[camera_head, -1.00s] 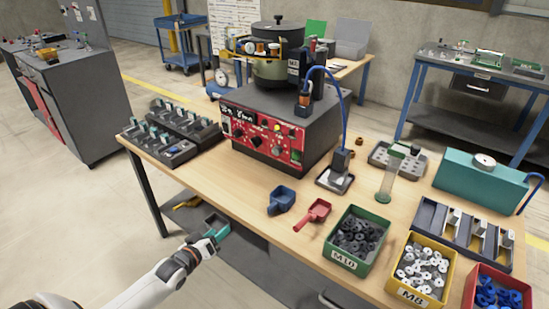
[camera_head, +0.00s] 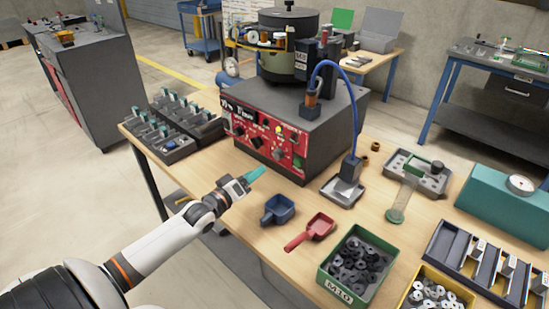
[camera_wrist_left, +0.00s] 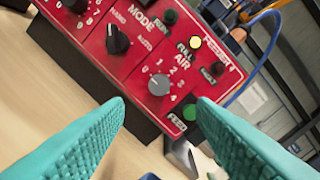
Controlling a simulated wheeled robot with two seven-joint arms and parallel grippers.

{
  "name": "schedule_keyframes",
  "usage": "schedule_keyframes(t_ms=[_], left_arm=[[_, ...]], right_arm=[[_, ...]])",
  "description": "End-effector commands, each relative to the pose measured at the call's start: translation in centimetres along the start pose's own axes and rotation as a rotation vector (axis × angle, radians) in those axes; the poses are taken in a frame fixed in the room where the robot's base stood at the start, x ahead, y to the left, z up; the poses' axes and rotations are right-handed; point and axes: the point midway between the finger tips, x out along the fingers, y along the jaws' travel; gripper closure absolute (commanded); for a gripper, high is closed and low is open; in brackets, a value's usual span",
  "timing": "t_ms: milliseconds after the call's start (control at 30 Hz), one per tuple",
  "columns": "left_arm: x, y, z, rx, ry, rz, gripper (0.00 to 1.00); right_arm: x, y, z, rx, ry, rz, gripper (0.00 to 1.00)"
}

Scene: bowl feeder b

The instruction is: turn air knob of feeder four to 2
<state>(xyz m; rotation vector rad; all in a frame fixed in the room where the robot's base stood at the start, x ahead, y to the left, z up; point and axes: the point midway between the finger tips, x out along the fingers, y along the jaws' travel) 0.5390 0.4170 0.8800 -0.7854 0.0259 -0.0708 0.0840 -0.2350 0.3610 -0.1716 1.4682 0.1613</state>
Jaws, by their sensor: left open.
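The feeder (camera_head: 300,105) has a red front panel on a grey box with a dark green bowl on top. The grey air knob (camera_wrist_left: 159,85) sits on that panel, ringed by the numbers 0 to 4; it also shows small in the head view (camera_head: 278,153). Its pointer is too blurred to read. My left gripper (camera_head: 257,174), with teal ribbed fingers, is open and empty in front of the panel. In the left wrist view its fingertips (camera_wrist_left: 162,102) stand apart, with the knob between and beyond them, not touched. My right gripper is not in view.
A black mode knob (camera_wrist_left: 118,40) and a green feed button (camera_wrist_left: 190,112) are close to the air knob. A blue scoop (camera_head: 278,209) and a red scoop (camera_head: 318,228) lie on the table below the gripper. A black rack (camera_head: 170,130) stands at left.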

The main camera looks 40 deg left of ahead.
Motion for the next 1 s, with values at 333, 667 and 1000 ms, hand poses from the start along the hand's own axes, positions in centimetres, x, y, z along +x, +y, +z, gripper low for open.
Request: schedule_keyframes(t_ms=[333, 667, 1000], left_arm=[[6.6, -0.1, 0.1, 0.001, -0.002, 0.0, 0.49], [9.2, 0.0, 0.0, 0.002, 0.0, 0.001, 0.49], [9.3, 0.0, 0.0, 0.001, 0.001, 0.001, 0.59]], right_arm=[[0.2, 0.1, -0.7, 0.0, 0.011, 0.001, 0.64], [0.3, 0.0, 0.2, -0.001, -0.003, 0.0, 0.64], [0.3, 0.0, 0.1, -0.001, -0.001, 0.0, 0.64]])
